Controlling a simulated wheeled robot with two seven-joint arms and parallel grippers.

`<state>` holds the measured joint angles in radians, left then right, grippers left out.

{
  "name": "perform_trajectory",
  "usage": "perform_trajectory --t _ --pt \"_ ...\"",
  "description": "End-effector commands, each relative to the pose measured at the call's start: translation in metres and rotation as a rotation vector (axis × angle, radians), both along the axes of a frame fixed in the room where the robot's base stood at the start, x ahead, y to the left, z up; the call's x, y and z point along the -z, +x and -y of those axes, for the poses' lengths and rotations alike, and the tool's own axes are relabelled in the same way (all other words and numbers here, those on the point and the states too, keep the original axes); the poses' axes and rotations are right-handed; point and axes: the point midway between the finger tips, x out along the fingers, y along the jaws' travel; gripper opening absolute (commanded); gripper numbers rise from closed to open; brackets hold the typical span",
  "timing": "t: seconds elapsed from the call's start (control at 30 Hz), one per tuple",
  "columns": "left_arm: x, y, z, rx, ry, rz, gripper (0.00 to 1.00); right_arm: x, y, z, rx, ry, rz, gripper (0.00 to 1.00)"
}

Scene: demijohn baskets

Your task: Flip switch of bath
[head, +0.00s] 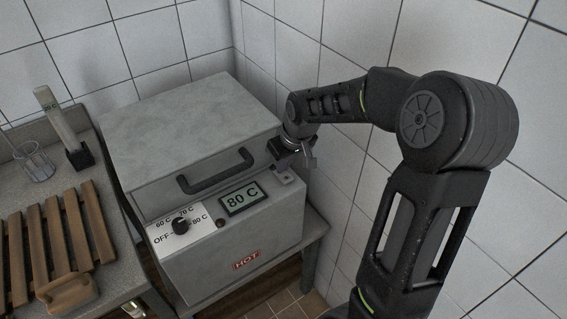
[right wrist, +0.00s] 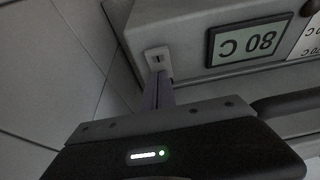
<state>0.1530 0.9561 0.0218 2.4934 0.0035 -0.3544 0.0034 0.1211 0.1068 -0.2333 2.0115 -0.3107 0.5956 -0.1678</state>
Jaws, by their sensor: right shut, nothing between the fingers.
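The bath (head: 200,150) is a grey metal box with a closed lid and a dark front handle. Its small switch (head: 284,179) sits on a pale plate at the right end of the sloped front panel. The switch (right wrist: 158,58) also shows in the right wrist view, straight beyond the fingertips. My right gripper (head: 293,164) is shut and empty, just above the switch. In the right wrist view its fingers (right wrist: 163,82) end at the plate's edge; I cannot tell whether they touch it. My left gripper is not in view.
The panel has a display (head: 241,198) reading 80 C and a black dial (head: 180,226) marked OFF, 60 C, 70 C and 80 C. A red HOT label (head: 246,261) is below. A wooden slatted rack (head: 60,240) lies on the left counter. Tiled walls stand close behind and right.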

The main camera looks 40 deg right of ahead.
Motion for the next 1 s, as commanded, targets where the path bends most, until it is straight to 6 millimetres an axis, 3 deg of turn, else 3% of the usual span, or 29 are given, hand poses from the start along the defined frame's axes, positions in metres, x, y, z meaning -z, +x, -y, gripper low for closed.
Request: perform_trajectory --t 0.3,0.7,0.87,1.0 --pt "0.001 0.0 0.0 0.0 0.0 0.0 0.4 0.003 -0.017 -0.001 0.001 0.004 -0.016 0.0" --pt "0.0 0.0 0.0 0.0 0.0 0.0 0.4 0.001 -0.018 -0.001 0.0 0.002 -0.013 0.0" --pt "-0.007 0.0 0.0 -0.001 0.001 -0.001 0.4 -0.01 -0.015 -0.001 0.001 0.002 -0.011 0.0" --pt "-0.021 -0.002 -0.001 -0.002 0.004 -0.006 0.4 -0.031 -0.01 -0.002 -0.002 0.002 -0.009 0.0"
